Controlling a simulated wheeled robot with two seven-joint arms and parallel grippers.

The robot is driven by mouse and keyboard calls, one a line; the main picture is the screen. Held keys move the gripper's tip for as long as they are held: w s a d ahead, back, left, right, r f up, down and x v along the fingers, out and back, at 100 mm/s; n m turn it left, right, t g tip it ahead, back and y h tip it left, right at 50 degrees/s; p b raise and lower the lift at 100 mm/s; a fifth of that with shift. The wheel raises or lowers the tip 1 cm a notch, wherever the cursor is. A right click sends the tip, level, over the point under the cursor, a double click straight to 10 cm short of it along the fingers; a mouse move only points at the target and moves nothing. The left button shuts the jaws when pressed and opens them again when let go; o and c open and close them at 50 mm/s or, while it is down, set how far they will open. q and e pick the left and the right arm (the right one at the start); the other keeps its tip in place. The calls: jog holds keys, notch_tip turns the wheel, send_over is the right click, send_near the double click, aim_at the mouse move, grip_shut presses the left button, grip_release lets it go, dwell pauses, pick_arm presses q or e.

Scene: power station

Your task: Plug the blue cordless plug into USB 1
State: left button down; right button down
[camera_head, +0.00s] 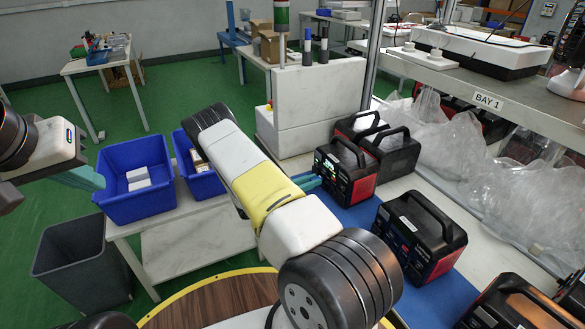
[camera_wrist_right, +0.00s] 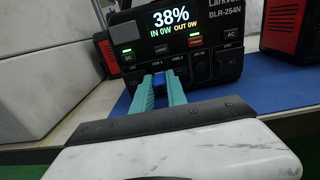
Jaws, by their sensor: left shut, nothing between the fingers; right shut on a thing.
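A black and red power station (camera_head: 345,172) stands on the blue mat, its lit screen facing my right gripper. In the right wrist view its panel (camera_wrist_right: 215,68) reads 38%, with USB labels below the screen. My right gripper (camera_wrist_right: 160,82) has its teal fingertips at the panel, just below the USB labels. It is shut on the small blue plug (camera_wrist_right: 158,81), which is mostly hidden between the fingers. I cannot tell whether the plug is inside the port. In the head view my right gripper (camera_head: 308,182) is at the station's front. My left gripper (camera_head: 88,178) is shut and empty at the far left.
Another power station (camera_head: 418,236) stands nearer on the blue mat (camera_head: 362,216), with more behind and at bottom right. Blue bins (camera_head: 137,208) sit on a side table. A grey bin (camera_head: 80,262) stands on the floor. A shelf marked BAY 1 (camera_head: 487,101) overhangs wrapped goods.

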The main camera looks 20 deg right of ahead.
jog(key=shift+d, duration=0.1)
jog(key=c, duration=1.3)
grip_release()
jog(key=shift+o, duration=0.2)
jog(key=shift+w, duration=0.1)
jog(key=shift+a, duration=0.55)
jog(key=s+a, duration=0.1)
jog(key=a, duration=0.5)
jog(key=shift+a, duration=0.3)
jog(key=shift+s, duration=0.1)
